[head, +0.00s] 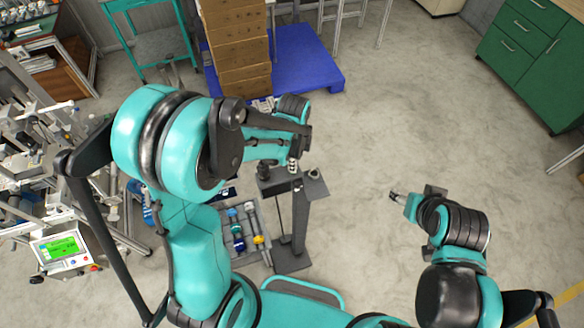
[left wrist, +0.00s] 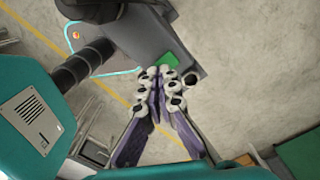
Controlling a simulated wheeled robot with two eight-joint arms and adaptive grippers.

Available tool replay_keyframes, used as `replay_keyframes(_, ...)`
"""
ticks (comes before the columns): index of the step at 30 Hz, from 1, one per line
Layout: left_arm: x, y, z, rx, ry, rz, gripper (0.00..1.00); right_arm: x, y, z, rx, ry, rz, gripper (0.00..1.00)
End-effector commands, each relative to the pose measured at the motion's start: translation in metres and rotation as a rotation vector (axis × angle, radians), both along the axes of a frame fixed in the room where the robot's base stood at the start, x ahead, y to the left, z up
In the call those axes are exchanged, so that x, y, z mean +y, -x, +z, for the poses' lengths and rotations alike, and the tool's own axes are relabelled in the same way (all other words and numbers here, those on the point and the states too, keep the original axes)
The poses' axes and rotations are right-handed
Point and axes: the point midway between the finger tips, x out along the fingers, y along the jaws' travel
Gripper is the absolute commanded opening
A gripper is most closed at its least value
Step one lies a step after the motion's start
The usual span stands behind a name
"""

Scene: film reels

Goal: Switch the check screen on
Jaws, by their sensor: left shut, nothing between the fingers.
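A dark stand (head: 312,186) rises from the floor near the middle of the head view, with a small round knob on its top. In the left wrist view the top of a dark grey stand (left wrist: 190,42) carries a bright green patch (left wrist: 168,61); I cannot tell if this is a lit screen. My left gripper (head: 293,165) is over the stand's top, shut and empty. Its fingertips (left wrist: 161,72) appear close to the green patch, but contact cannot be told. My right gripper (head: 395,196) is over bare floor at the right, its jaws too small to judge.
A machine with a lit green display (head: 62,246) stands at the lower left. A tray of colored tools (head: 243,232) is beside the stand. Stacked cardboard boxes (head: 238,45) and a blue pallet (head: 306,58) are behind. A green cabinet (head: 522,50) is at the upper right. The floor between is clear.

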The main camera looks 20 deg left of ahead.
Motion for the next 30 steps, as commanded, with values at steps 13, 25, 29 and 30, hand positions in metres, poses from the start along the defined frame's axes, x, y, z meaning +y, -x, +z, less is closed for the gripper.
replay_keyframes(13,0.0,0.0,-0.007,0.0,0.0,0.0,0.0,0.0,0.0,-0.007,0.0,0.0,0.0,0.57)
replay_keyframes(25,0.0,0.0,0.003,0.0,0.0,0.0,0.0,0.0,0.0,0.0,0.0,0.0,0.0,0.57)
replay_keyframes(29,0.0,0.0,0.015,0.0,0.0,0.0,0.0,0.0,0.0,0.008,0.0,0.0,0.0,0.57)
replay_keyframes(30,0.0,0.0,0.018,0.0,0.0,0.0,0.0,0.0,0.0,0.011,0.0,0.0,0.0,0.57)
